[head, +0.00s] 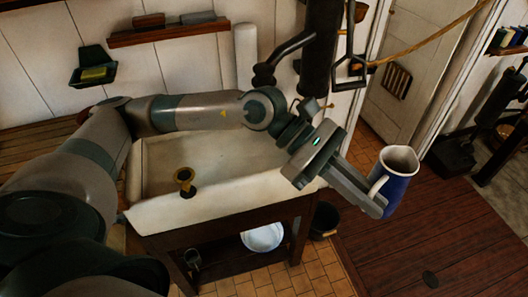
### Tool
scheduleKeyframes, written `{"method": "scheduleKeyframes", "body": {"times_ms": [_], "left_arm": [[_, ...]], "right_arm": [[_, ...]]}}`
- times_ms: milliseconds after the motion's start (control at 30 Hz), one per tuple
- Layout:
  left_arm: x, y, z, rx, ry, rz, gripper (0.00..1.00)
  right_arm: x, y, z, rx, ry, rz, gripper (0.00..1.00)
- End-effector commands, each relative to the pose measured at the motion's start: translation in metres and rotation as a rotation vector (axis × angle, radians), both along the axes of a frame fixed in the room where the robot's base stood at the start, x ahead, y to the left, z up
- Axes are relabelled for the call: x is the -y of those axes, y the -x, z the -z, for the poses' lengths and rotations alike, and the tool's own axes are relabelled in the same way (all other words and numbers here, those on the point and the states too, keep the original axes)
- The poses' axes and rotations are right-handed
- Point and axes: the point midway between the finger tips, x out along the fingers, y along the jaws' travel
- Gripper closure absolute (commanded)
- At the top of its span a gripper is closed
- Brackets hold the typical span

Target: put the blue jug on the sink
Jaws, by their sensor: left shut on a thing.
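The blue jug (395,183) has a white rim and handle. It is upright in the air, to the right of the sink. My left gripper (376,203) is shut on it at the handle side, with the fingers partly hiding the jug's left edge. My left arm reaches across above the sink. The sink (232,187) is a wide white basin on a dark wooden stand, and part of its back rim is hidden by my arm. My right gripper is not in view.
A black hand pump (318,65) rises behind the sink's right end. A dark bucket (325,220) and a white bowl (262,237) are low down. A soap holder (93,70) and a shelf (168,32) are on the wall.

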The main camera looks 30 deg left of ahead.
Motion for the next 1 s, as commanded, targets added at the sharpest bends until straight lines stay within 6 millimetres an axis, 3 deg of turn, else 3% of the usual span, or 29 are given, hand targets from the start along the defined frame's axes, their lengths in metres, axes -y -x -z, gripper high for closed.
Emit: {"method": "scheduleKeyframes", "body": {"times_ms": [500,1000], "left_arm": [[0.0,0.01,0.001,0.008,-0.002,0.005,1.0],[-0.019,-0.006,0.014,0.006,-0.001,-0.109,1.0]], "right_arm": [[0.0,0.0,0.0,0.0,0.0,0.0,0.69],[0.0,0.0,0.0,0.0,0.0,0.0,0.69]]}}
